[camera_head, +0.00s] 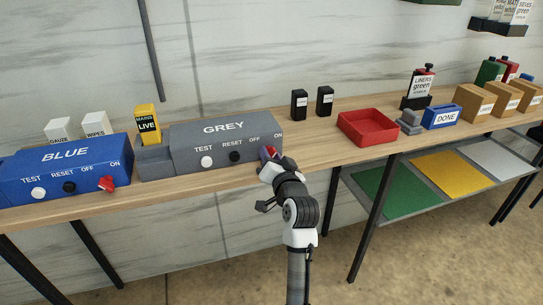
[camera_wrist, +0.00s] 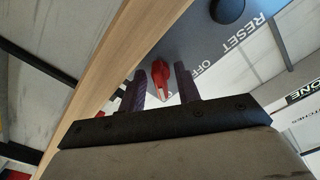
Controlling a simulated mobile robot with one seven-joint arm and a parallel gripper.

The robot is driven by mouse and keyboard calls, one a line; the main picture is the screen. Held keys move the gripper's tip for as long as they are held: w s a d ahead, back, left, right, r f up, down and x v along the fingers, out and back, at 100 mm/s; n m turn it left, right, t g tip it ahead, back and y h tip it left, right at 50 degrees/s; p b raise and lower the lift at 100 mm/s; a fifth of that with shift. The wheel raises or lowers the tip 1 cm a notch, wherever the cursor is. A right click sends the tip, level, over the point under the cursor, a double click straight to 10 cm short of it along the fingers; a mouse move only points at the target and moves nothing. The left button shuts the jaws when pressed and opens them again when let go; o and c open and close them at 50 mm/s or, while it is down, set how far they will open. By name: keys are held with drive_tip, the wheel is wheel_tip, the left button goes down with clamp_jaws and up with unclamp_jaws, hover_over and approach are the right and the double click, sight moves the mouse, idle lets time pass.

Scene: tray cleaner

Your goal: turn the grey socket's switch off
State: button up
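The grey socket box (camera_head: 224,140), labelled GREY, TEST, RESET, OFF and ON, stands on the wooden bench. Its red switch (camera_wrist: 161,70) shows in the wrist view near the OFF label, between my two dark fingers. In the head view my gripper (camera_head: 268,154) is at the box's right front and hides most of the switch and its setting. In the wrist view my gripper (camera_wrist: 161,82) is open, with a gap between each finger and the red lever. I cannot tell whether a finger touches it.
The white TEST button (camera_head: 206,161) and black RESET button (camera_head: 235,156) sit left of the switch. A blue box (camera_head: 66,172) with its own red switch (camera_head: 106,184) stands at the left. A yellow MAINS LIVE sign (camera_head: 148,122) stands between. A red tray (camera_head: 368,127) is to the right.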

clamp_jaws()
